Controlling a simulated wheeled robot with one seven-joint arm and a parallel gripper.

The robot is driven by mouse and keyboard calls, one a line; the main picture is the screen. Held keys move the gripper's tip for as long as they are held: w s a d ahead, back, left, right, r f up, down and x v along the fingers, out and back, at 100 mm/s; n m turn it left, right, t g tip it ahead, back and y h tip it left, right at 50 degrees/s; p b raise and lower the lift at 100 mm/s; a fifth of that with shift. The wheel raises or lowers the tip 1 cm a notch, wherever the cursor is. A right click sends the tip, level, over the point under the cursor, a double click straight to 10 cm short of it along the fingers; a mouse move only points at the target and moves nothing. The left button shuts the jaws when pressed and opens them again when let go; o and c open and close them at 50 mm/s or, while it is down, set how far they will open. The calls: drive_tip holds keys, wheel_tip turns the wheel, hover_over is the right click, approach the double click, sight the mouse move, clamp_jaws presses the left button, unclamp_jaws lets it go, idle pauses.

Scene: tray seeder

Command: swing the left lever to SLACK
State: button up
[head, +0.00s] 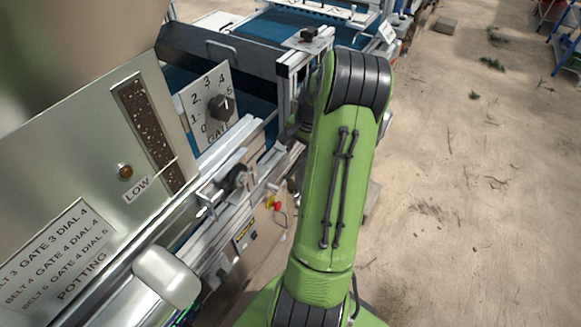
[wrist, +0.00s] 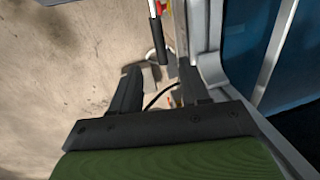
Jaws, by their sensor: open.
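In the wrist view a lever with a black grip (wrist: 158,42) on a pale rod hangs just beyond my gripper (wrist: 159,75), in line with the gap between its fingers. The two dark fingers are apart, with nothing seen held between them. I cannot tell whether the grip is touched, nor which lever this is. No SLACK marking is readable in either view. In the head view my green arm hides most of the gripper, and I cannot make out the lever there.
The seeder's metal frame and blue belt (wrist: 244,45) lie close on the right in the wrist view. In the head view a gate dial (head: 221,107) and a hopper panel with a LOW mark (head: 137,190) stand left. Bare sandy ground (head: 470,230) is open on the right.

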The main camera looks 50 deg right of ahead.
sight(293, 169)
drive_tip(key=f, duration=0.3)
drive_tip(key=w+f+b, duration=0.1)
drive_tip(key=f, duration=0.2)
drive_tip(key=f+b, duration=0.1)
drive_tip(key=f, duration=0.2)
drive_tip(key=shift+w+a, duration=0.1)
drive_tip(key=shift+w, duration=0.25)
drive_tip(key=shift+r, duration=0.15)
clamp_jaws()
